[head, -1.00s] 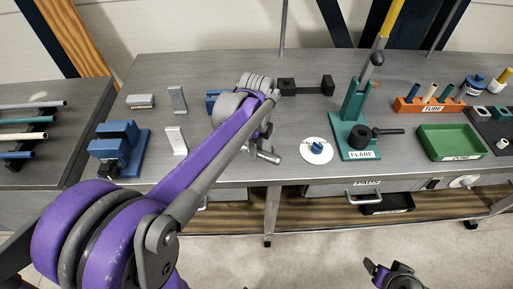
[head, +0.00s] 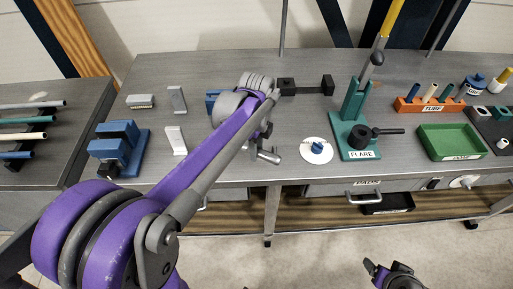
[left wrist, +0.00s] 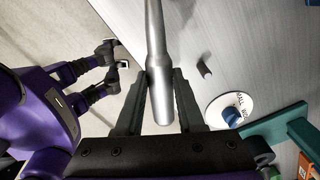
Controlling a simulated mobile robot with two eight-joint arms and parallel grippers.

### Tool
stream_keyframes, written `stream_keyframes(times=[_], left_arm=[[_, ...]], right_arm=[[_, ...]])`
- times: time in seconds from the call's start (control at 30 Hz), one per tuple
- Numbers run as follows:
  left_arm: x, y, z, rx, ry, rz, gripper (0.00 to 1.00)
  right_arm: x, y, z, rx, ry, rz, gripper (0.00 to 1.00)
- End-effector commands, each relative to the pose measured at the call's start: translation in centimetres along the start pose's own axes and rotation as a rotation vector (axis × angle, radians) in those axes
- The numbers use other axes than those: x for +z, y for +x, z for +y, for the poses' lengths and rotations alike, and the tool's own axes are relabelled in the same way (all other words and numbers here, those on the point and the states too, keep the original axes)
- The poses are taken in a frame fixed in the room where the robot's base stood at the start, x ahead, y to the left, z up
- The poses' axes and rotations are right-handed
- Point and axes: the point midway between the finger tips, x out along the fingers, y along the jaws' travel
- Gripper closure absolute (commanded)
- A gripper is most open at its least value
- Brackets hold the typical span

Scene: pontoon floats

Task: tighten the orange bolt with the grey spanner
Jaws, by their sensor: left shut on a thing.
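My left gripper (left wrist: 162,100) is shut on a smooth grey rod-like handle, which I take to be the grey spanner (left wrist: 157,50). The handle runs up out of the left wrist view, so its head is not seen there. In the head view a short grey end (head: 268,157) shows below the left wrist, over the front part of the bench; my purple arm hides most of the rest. I cannot make out the orange bolt in either view. My right gripper (head: 376,271) is low at the right, away from the bench, with its fingers apart and empty.
The grey bench (head: 235,172) carries a blue vice (head: 120,148), a white disc (head: 317,158) with a blue knob, a green flare stand (head: 353,110), an orange tube rack (head: 428,106) and a green tray (head: 450,140). A blue block (head: 211,104) is partly behind my arm.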

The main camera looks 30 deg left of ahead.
Motion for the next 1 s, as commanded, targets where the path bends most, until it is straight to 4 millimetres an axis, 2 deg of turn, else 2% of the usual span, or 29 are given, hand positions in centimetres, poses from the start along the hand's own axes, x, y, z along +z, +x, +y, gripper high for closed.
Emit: stream_keyframes(times=[1.0], left_arm=[[0.0, 2.1, 0.0, 0.000, 0.000, 0.000, 1.00]], right_arm=[[1.3, 1.2, 0.0, 0.000, 0.000, -0.011, 0.23]])
